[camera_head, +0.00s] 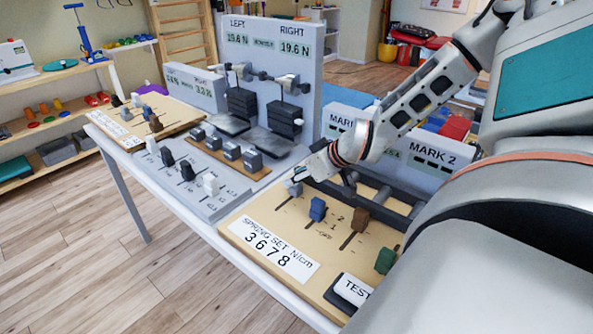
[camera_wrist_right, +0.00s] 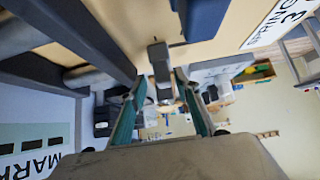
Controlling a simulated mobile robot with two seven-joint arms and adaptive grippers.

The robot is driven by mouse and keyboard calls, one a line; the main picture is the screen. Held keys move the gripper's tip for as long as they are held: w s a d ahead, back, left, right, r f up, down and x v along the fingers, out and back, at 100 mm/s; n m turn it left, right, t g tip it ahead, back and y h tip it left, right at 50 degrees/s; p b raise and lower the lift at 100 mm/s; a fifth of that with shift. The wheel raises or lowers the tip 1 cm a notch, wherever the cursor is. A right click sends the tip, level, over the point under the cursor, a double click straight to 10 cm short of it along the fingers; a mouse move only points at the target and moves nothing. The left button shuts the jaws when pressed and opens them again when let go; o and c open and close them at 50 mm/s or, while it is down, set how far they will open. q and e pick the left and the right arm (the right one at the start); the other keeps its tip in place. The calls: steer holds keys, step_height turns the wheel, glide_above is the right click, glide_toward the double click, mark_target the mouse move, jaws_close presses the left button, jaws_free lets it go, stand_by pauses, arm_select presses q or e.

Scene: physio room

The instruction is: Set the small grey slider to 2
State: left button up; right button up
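The small grey slider (camera_head: 293,187) stands at the far left end of the row on the wooden spring-set board (camera_head: 243,211). A blue slider (camera_head: 317,209), a brown slider (camera_head: 361,219) and a green slider (camera_head: 386,260) are on the same board. My right gripper (camera_head: 310,174) is low over the board's far side, at the grey slider. In the right wrist view, the grey slider (camera_wrist_right: 158,62) lies between the fingertips of the open gripper (camera_wrist_right: 162,82), with gaps beside it. Its exact setting is hard to read. My left gripper is out of view.
The blue slider (camera_wrist_right: 198,20) is close beside the gripper. Dark rails (camera_head: 390,199) and a MARK 2 display (camera_head: 432,163) stand behind the board. A grey panel with black and white sliders (camera_head: 210,184) adjoins it on the left. A TEST button (camera_head: 352,290) is at the front.

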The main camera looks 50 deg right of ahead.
steer(key=shift+a, duration=0.1)
steer(key=shift+v, duration=0.9)
steer(key=v, duration=1)
steer(key=shift+r, duration=0.1)
